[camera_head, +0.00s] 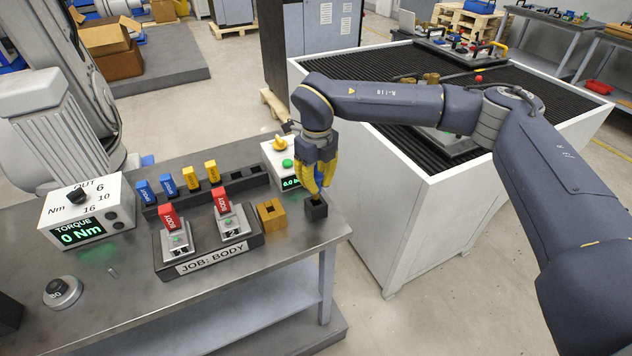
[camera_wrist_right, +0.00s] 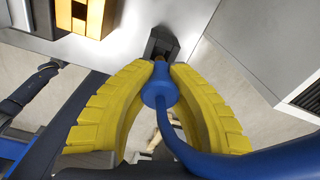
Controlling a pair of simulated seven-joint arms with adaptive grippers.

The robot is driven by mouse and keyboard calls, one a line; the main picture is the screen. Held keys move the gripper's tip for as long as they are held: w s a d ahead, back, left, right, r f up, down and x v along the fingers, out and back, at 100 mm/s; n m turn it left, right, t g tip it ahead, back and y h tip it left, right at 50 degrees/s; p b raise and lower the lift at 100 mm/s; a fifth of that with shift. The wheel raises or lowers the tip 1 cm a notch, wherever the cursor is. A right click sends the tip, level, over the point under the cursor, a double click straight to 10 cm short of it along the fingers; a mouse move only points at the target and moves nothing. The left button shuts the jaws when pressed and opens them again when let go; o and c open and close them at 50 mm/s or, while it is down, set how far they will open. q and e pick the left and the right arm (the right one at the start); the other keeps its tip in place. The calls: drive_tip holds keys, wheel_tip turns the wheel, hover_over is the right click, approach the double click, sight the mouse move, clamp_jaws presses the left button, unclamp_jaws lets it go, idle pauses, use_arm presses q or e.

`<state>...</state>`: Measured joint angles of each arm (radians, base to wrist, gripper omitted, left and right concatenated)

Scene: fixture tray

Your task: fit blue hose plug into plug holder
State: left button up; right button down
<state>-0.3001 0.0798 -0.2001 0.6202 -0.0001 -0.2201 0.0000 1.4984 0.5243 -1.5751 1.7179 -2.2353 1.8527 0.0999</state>
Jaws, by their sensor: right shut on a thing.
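My right gripper (camera_head: 318,190) points down at the right end of the bench, over the black plug holder (camera_head: 316,210). In the right wrist view its yellow fingers (camera_wrist_right: 160,72) are shut on the blue hose plug (camera_wrist_right: 157,91), whose blue hose runs off to the lower right. The plug's nose points at the dark opening of the plug holder (camera_wrist_right: 161,35). The nose and opening overlap in that view, so I cannot tell whether the tip is inside or just above. In the head view the fingers mostly hide the plug. My left gripper is not in view.
A wooden block (camera_head: 271,215) stands just left of the holder. A fixture with red clamps (camera_head: 210,247), a torque box (camera_head: 88,215), a rack of blue and yellow tools (camera_head: 205,186) and a green-lit box (camera_head: 282,160) share the bench. A white cabinet (camera_head: 375,210) stands right.

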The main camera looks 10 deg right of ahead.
sight(316, 198)
drive_tip(key=shift+f, duration=2.05)
idle(0.7)
drive_tip(key=c, duration=1.3)
unclamp_jaws()
drive_tip(key=shift+r, duration=0.1)
wheel_tip(316, 198, up, 12)
drive_tip(key=shift+f, duration=0.1)
